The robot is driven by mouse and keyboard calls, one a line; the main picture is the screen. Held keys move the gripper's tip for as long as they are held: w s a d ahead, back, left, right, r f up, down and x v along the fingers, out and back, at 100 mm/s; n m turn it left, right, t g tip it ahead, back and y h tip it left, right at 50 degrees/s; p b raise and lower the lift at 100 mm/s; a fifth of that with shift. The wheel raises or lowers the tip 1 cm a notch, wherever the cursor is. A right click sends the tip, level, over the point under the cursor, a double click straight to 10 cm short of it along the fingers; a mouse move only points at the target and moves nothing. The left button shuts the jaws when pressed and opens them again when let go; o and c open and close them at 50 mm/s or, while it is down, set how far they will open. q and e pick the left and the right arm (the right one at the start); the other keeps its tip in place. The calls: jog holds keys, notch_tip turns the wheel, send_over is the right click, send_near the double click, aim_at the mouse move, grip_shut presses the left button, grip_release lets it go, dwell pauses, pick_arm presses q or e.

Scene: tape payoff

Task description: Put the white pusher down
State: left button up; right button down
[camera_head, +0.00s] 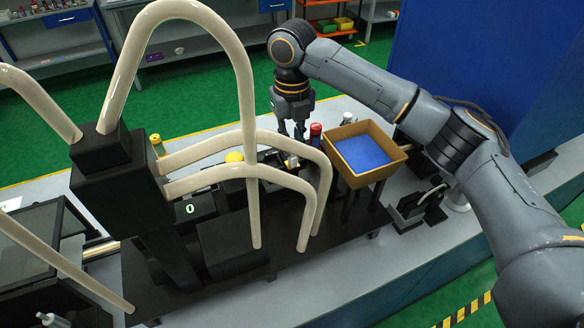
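My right gripper (291,129) points down over the black machine in the middle of the view, just left of the red-capped item. Its dark fingertips are small, and I cannot tell whether they are open or shut on something. A small whitish block (292,161) with a yellowish part shows just below the fingertips; it may be the white pusher, but it is too small to be sure. I cannot tell whether it touches the fingers. My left gripper is not in view.
Cream curved tubes (245,90) arch over the machine's left and front. A brown bin with a blue bottom (398,157) stands right of the gripper. A red-capped item (315,130), a yellow dome (234,157) and a small silvery item (348,118) are nearby. The grey tabletop (385,255) is clear at front right.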

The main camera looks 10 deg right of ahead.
aim_at(294, 157)
jog(key=shift+s+d+f, duration=0.1)
jog(key=shift+s+f, duration=0.1)
jog(key=shift+f, duration=0.35)
jog(key=shift+s+f, duration=0.15)
jog(key=shift+f, duration=0.35)
jog(key=shift+f+p, duration=0.3)
jog(key=shift+f, duration=0.35)
notch_tip(294, 157, down, 2)
jog(key=shift+w+f+p, duration=0.1)
jog(key=shift+f+p, duration=0.15)
jog(key=shift+p, duration=0.25)
jog(key=shift+f, duration=0.35)
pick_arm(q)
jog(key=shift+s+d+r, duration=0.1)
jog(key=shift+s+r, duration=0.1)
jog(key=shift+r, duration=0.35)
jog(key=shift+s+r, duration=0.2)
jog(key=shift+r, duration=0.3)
pick_arm(e)
jog(key=shift+f, duration=0.1)
jog(key=c, duration=1.6)
grip_release()
